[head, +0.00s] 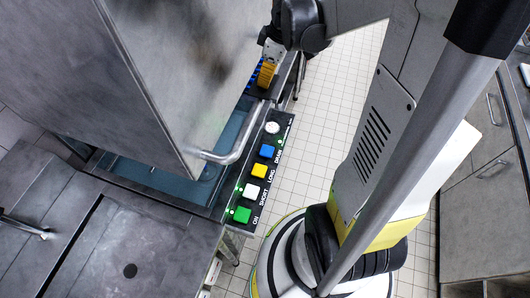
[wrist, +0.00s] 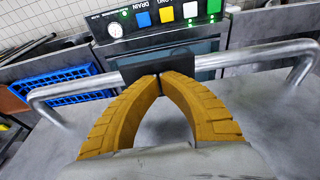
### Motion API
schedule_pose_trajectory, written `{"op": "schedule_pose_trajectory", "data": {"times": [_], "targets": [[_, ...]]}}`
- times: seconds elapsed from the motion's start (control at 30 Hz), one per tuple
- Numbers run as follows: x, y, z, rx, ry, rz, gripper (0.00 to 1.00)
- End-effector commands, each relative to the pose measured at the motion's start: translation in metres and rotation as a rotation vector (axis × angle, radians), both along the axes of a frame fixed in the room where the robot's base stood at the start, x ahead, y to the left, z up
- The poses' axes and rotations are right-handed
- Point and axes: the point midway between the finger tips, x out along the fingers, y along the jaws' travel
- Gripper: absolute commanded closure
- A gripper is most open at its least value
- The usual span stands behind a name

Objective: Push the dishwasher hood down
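The dishwasher hood (head: 165,75) is a large grey metal box at the upper left of the head view. It stands above the machine's basin (head: 160,176), with an open gap below it. Its bent metal handle (head: 236,146) sticks out on the side facing me. In the wrist view the handle bar (wrist: 260,58) runs across, with a dark block (wrist: 128,66) at its middle. My gripper (wrist: 159,76) has its yellow fingers brought together at that block; it also shows at the handle in the head view (head: 265,76). I cannot tell whether the bar is clamped.
A control panel (head: 262,172) with green, white, yellow and blue buttons runs along the machine's front edge. A blue rack (wrist: 66,91) lies beyond the handle. Grey counters (head: 150,245) stand at the lower left. The tiled floor (head: 325,110) is clear beside the machine; cabinets (head: 480,200) stand at right.

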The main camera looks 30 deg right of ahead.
Motion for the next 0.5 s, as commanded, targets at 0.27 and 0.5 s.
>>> {"op": "schedule_pose_trajectory", "data": {"times": [0.27, 0.5], "targets": [[0.0, 0.0, -0.041, -0.001, 0.001, 0.0, 1.0], [0.0, 0.0, -0.073, -0.001, 0.001, 0.0, 1.0]]}}
